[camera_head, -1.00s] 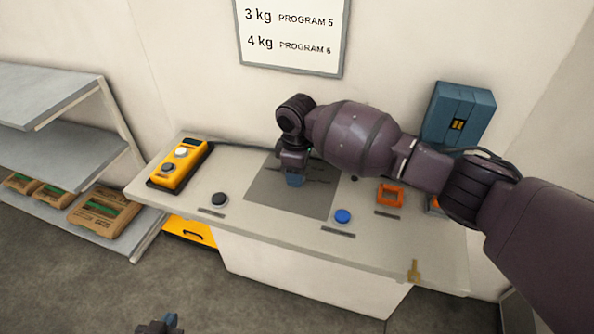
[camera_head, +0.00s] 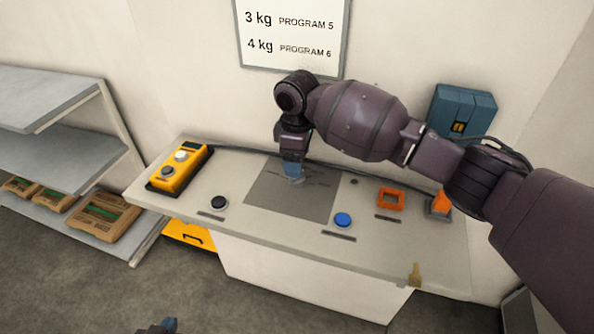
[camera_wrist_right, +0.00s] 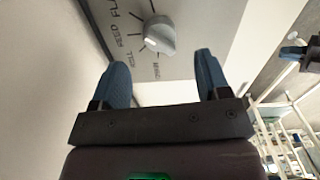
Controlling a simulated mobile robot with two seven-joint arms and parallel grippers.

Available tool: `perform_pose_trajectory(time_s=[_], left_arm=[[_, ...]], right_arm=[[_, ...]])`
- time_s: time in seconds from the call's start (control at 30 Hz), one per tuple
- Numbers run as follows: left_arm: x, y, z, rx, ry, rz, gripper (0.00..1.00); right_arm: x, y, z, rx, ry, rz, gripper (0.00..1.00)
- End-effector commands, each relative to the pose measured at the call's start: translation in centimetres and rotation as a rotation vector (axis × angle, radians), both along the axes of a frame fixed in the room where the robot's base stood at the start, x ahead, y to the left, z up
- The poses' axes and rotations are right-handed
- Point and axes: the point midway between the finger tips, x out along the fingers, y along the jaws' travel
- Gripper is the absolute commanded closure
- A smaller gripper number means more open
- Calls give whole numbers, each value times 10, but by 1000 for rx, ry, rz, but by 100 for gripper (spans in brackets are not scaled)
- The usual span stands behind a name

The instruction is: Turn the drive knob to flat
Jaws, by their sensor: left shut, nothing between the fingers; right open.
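The drive knob (camera_wrist_right: 161,36) is a pale grey knob on a light panel in the right wrist view. Tick marks and printed words surround it; FEED and part of FLAT are readable. A white mark on the knob faces the left, toward the FEED side; its exact tick is hard to tell. My right gripper (camera_wrist_right: 165,82) is open, its blue fingers apart from the knob and empty. In the head view my right gripper (camera_head: 292,170) hangs over the dark grey panel on the bench. My left gripper (camera_head: 158,327) is shut and empty at the bottom edge.
The bench (camera_head: 245,226) carries a yellow control box (camera_head: 180,168), a black button (camera_head: 219,202), a blue button (camera_head: 343,220) and an orange square frame (camera_head: 390,199). A blue box (camera_head: 461,110) hangs behind. Shelves (camera_head: 65,150) with brown bags stand at left.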

Motion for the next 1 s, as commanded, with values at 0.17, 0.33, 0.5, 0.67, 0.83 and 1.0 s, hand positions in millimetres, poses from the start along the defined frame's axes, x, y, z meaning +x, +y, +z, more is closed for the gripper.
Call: perform_pose_trajectory(time_s=[0.17,0.33,0.5,0.67,0.83,1.0], left_arm=[[2,0,-1,0,-7,-1,100],[4,-1,1,0,-13,-2,100],[5,-1,1,0,-15,-3,100],[5,-1,1,0,-14,-3,100],[4,-1,0,0,-11,-2,100],[4,-1,-1,1,-9,-3,100]], right_arm=[[0,0,30,1,-1,1,31],[0,0,47,1,-1,0,31],[0,0,53,0,0,0,31],[0,0,53,0,0,0,31],[0,0,53,0,0,0,31],[0,0,53,0,0,0,31]])
